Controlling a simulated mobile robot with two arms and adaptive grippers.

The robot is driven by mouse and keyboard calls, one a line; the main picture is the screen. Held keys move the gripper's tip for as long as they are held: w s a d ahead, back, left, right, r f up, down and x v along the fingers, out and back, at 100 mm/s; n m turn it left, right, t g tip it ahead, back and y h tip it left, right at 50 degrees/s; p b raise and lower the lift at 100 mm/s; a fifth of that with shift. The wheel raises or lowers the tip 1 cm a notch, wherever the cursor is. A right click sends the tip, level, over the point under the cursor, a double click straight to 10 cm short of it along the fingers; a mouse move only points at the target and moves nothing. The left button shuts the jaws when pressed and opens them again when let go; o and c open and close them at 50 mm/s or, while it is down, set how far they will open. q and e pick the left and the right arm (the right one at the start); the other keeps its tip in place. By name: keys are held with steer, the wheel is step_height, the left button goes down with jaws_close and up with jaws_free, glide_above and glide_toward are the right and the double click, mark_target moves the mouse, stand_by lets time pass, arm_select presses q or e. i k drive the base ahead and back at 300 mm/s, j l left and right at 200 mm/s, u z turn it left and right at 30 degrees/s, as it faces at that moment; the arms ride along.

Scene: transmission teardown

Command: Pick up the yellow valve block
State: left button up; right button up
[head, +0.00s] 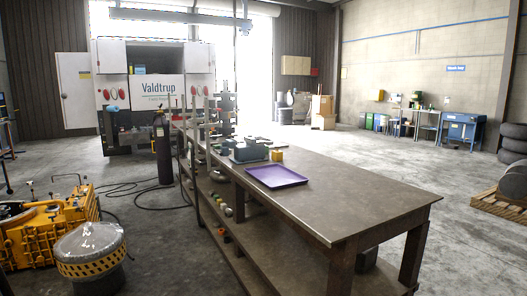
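A small yellow block (277,155), which looks like the valve block, sits on the long workbench (345,196) just behind the purple tray (277,176). It is close to the right of a grey-blue metal part (249,149). The block is small in the picture and its details cannot be made out. Neither of my grippers shows in the head view.
A yellow machine (45,232) and a domed drum with a yellow perforated band (91,252) stand at the lower left. A dark gas cylinder (163,150) stands by the bench's far end. The bench's near half is clear, with open floor to its right.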

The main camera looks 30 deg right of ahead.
mark_target(277, 156)
steer(key=z, duration=0.9)
steer(key=i+j, duration=0.1)
steer(key=i, duration=1.2)
steer(key=i+j+z, duration=0.1)
steer(key=i, duration=0.6)
steer(key=i+j, duration=0.2)
steer(key=i, duration=0.45)
